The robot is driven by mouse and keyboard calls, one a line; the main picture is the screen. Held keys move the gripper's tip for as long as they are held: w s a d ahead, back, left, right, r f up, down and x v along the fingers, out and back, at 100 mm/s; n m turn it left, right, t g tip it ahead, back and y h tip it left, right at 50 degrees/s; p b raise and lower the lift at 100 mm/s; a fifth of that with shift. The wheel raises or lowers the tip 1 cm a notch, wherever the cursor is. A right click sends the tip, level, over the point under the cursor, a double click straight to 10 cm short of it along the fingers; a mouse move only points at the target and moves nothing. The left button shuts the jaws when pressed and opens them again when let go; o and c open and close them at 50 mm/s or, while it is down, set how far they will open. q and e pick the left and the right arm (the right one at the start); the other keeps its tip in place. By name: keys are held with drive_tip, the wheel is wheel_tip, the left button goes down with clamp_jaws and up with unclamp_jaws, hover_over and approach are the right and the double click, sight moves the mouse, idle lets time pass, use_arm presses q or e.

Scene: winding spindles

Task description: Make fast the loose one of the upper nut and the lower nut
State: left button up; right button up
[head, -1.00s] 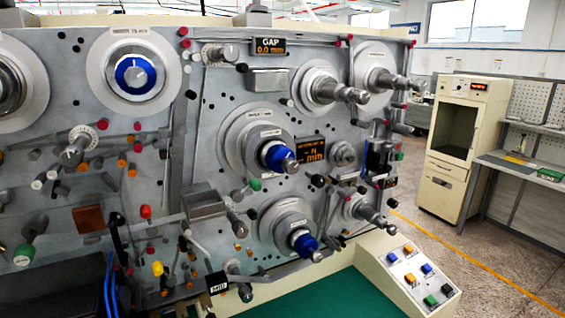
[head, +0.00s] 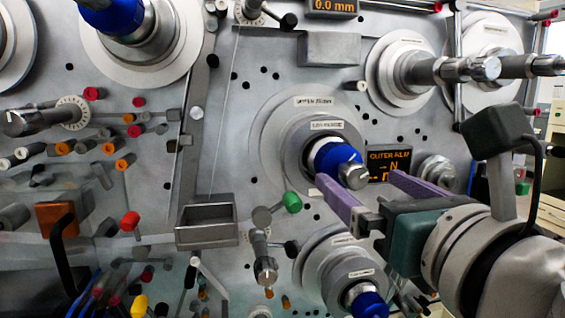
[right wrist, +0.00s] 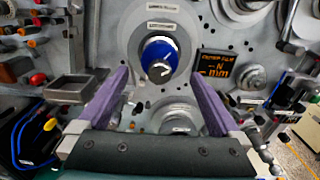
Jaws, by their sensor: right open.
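The upper nut (head: 333,158) is a blue knob on the silver shaft of the upper spindle, in front of stacked grey discs. It also shows in the right wrist view (right wrist: 160,56), ahead of the fingers and between them. The lower nut (head: 367,302) is a similar blue knob on the spindle below, partly cut off by the bottom edge. Whether either nut has a gap behind it, I cannot tell. My right gripper (head: 362,188) is open and empty, its purple fingers spread just in front of and below the upper nut, apart from it. My left gripper is not in view.
A dark display (head: 389,165) stands right of the upper nut. A green-tipped lever (head: 291,202) and an open metal box (head: 207,228) are to its left. Bare silver shafts (head: 480,68) stick out at the upper right.

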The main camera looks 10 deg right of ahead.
sight(343, 162)
drive_tip(key=w+p, duration=0.1)
drive_tip(key=w, duration=0.4)
drive_tip(key=shift+w+a+r, duration=0.1)
drive_tip(key=shift+w, duration=0.15)
drive_tip(key=shift+w+p, duration=0.35)
drive_tip(key=shift+w, duration=0.45)
drive_tip(key=c, duration=1.3)
